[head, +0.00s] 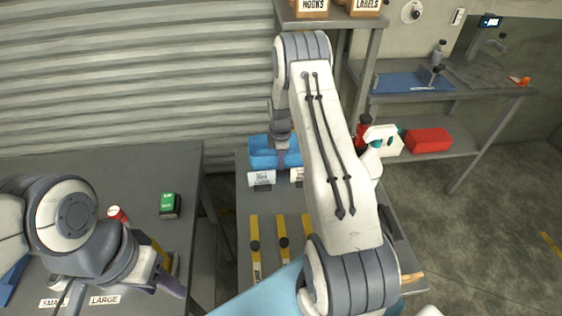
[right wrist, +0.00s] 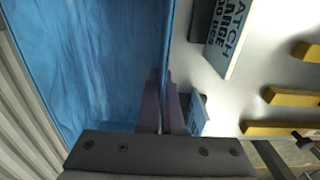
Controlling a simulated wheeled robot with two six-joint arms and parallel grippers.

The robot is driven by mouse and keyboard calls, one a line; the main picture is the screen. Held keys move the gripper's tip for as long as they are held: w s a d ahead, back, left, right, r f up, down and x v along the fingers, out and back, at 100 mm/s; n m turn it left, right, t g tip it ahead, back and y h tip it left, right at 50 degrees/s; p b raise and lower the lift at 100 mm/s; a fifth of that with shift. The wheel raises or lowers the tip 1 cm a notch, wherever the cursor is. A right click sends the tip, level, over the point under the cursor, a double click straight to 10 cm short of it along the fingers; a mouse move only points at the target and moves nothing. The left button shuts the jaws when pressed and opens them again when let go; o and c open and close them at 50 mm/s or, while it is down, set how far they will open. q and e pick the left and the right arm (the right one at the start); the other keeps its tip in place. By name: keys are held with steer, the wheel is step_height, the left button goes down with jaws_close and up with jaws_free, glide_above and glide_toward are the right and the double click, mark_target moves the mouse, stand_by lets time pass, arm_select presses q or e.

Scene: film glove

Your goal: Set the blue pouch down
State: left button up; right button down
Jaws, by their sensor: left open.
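The blue pouch (head: 262,153) is at the far end of the middle table, behind small white signs. It fills the left of the right wrist view (right wrist: 90,60) as a large creased blue surface. My right gripper (head: 283,157) reaches down to it from above. In the right wrist view its purple fingers (right wrist: 162,105) are close together at the pouch's right edge, with the thin edge running in between them. Whether the pouch's underside touches the table is hidden. My left gripper (head: 172,283) is open, low over the left table.
A sign reading "large" (right wrist: 232,35) stands beside the pouch. Several yellow tools (head: 256,250) lie nearer on the middle table. A green box (head: 170,205) and a red-capped item (head: 117,213) are on the left table. A red box (head: 428,141) is on the right shelf.

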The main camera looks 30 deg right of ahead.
steer(key=shift+f, duration=0.4)
steer(key=shift+f, duration=0.15)
steer(key=c, duration=1.1)
jaws_free()
